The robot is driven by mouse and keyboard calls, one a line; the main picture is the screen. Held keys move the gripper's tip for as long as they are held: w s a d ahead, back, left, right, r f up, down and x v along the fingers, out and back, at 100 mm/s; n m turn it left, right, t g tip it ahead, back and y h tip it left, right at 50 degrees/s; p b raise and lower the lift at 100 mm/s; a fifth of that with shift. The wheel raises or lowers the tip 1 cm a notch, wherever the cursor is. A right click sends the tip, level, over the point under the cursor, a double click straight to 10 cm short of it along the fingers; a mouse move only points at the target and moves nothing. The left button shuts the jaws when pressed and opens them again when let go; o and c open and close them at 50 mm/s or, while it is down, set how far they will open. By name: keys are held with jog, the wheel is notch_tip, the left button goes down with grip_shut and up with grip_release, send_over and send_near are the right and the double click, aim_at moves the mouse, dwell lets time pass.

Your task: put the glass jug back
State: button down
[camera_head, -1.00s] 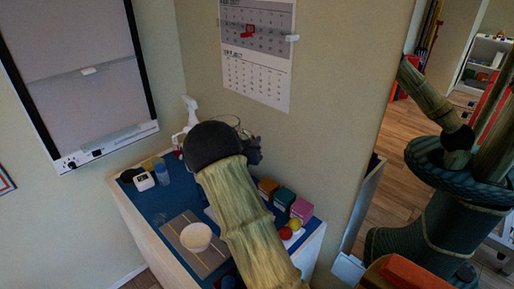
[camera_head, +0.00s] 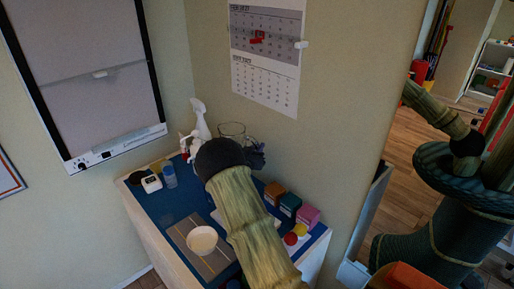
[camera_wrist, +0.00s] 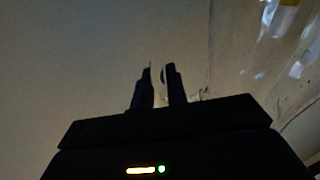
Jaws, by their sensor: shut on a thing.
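The glass jug (camera_head: 231,128) is clear; its rim shows just behind my dark wrist in the head view, above the back of the blue-topped table, and most of it is hidden. My gripper (camera_head: 256,157) is largely hidden behind my own wrist there. In the wrist view, the two dark fingers of my gripper (camera_wrist: 162,78) stand close together with a thin pale strip between them. They are shut on the jug, though the exact grip spot is too dark to make out. Whether the jug's base touches the table cannot be seen.
The blue table top (camera_head: 160,207) holds a white bowl (camera_head: 202,241) on a grey mat, a blue cup (camera_head: 169,177), a white device (camera_head: 151,184), a white figure (camera_head: 199,122), and orange, green and pink boxes (camera_head: 289,204) with small balls. Walls close off the back.

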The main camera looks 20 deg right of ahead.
jog(key=shift+w+f, duration=0.15)
jog(key=shift+f, duration=1.5)
jog(key=shift+d+r, duration=0.1)
jog(key=shift+d, duration=0.1)
jog(key=shift+a, duration=0.15)
jog(key=c, duration=1.4)
grip_release()
jog(key=shift+a+f, duration=0.1)
jog(key=shift+f, duration=0.2)
jog(key=shift+s, duration=0.25)
jog(key=shift+r, duration=0.15)
jog(key=b+v, duration=0.1)
jog(key=v, duration=1.1)
jog(key=shift+w, duration=0.1)
